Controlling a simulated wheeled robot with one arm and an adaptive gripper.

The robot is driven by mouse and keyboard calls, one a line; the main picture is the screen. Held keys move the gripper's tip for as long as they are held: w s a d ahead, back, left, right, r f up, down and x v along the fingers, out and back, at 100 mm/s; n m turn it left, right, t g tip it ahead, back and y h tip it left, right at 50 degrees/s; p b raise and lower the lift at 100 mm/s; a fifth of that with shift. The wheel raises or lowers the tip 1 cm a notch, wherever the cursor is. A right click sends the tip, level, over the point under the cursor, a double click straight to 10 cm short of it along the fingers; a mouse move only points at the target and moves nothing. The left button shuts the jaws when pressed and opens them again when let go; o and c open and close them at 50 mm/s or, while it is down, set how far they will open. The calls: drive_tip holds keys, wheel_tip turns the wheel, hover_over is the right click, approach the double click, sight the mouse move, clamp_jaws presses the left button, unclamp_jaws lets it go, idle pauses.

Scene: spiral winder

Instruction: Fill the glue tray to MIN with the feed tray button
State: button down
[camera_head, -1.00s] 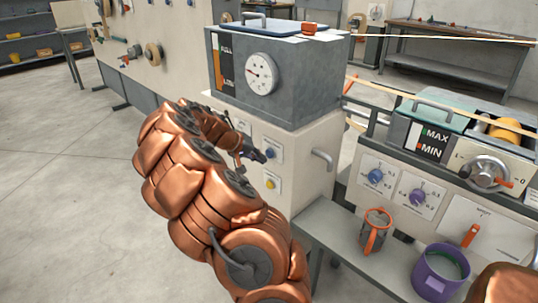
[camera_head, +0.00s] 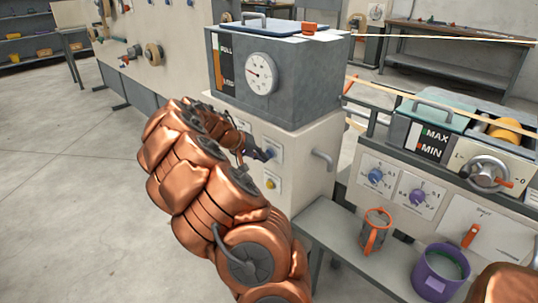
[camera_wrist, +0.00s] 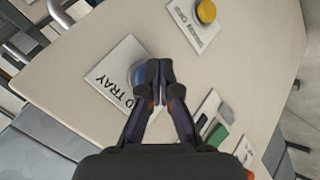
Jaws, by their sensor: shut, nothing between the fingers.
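My gripper (camera_head: 260,154) is shut and empty, with its fingertips at the blue button (camera_head: 271,152) on the front of the cream cabinet. In the wrist view the shut fingertips (camera_wrist: 158,75) partly cover the blue button (camera_wrist: 138,76), whose plate reads "...D TRAY". I cannot tell whether the tips touch or press it.
A yellow button (camera_head: 270,184) sits below the blue one. A grey tank (camera_head: 300,85) with a round gauge (camera_head: 260,74) stands on the cabinet. A handle (camera_head: 322,160) sticks out at its right.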

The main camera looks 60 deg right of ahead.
drive_tip(key=shift+s+d, duration=0.1)
drive_tip(key=shift+d, duration=0.3)
idle(0.4)
drive_tip(key=shift+a, duration=0.1)
idle(2.8)
drive_tip(key=shift+w+a, duration=0.2)
drive_tip(key=shift+a, duration=0.55)
drive_tip(key=shift+a+b, duration=0.1)
drive_tip(key=shift+b, duration=0.25)
drive_tip(key=shift+w+a+b, duration=0.2)
drive_tip(key=shift+w+a, duration=0.05)
drive_tip(key=shift+a, duration=0.5)
drive_tip(key=shift+w+a+b, duration=0.2)
drive_tip(key=shift+a+b, duration=0.05)
drive_tip(key=shift+a, duration=0.55)
drive_tip(key=shift+w+a+b, duration=0.2)
drive_tip(key=shift+w+a, duration=0.05)
drive_tip(key=shift+a, duration=0.5)
